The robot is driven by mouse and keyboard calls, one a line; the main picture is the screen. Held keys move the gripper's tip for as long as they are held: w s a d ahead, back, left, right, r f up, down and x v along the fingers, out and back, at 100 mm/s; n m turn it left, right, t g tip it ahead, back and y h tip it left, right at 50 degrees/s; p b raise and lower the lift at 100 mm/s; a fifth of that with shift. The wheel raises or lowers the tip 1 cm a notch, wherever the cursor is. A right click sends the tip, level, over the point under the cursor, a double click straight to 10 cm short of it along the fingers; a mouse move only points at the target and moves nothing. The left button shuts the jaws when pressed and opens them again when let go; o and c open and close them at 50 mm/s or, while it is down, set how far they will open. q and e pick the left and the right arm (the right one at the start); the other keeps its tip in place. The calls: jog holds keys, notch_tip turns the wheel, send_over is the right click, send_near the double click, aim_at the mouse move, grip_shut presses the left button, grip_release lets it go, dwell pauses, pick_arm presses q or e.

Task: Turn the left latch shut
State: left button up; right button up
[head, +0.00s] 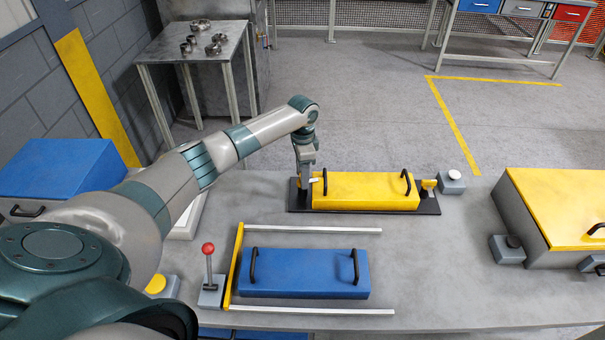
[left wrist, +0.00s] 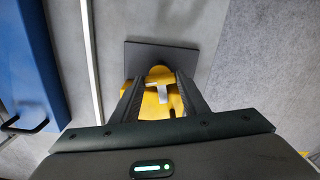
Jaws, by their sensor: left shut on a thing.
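The yellow pallet (head: 365,190) with two black handles lies on a black base plate (head: 375,211). A yellow latch (head: 428,185) stands at the plate's right end. My left gripper (head: 306,182) reaches down at the plate's left end and is shut on the left latch, which it mostly hides in the head view. In the left wrist view the fingers (left wrist: 158,95) close on either side of the yellow left latch (left wrist: 160,74), with a small pale piece between them. The latch's exact angle cannot be told. My right gripper is not in view.
A blue pallet (head: 305,272) lies between two rails (head: 310,230) in front. A red-knobbed lever (head: 209,265) stands at its left. A grey button box (head: 451,182) is right of the plate. A yellow-topped case (head: 560,205) stands at the right.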

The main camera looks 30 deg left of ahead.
pick_arm(q)
jog(key=shift+w+r+m, duration=0.1)
jog(key=shift+r+m, duration=0.05)
jog(key=shift+m, duration=1.35)
jog(key=o, duration=1.1)
jog(key=shift+c, duration=0.2)
notch_tip(320, 180, up, 17)
jog(key=b, duration=0.5)
jog(key=shift+r, duration=0.2)
